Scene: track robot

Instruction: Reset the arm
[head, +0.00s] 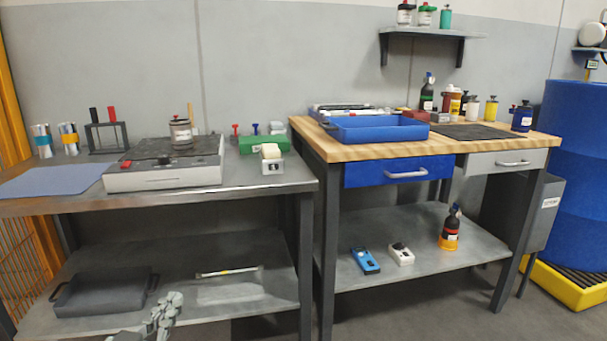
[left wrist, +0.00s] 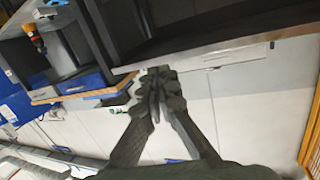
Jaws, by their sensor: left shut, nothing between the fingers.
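My left gripper (head: 166,310) shows at the bottom of the head view, in front of the lower shelf of the metal table. It is shut with nothing between its fingers. In the left wrist view the closed fingers (left wrist: 158,88) point toward the table edge, with no object touching them. My right gripper is in neither view.
The metal table (head: 240,178) carries a hot-plate device (head: 165,175) and a blue mat (head: 52,182). The wooden workbench (head: 370,150) holds a blue tray (head: 378,128). A dark tray (head: 100,292) lies on the lower shelf. Blue drums (head: 575,180) stand at right.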

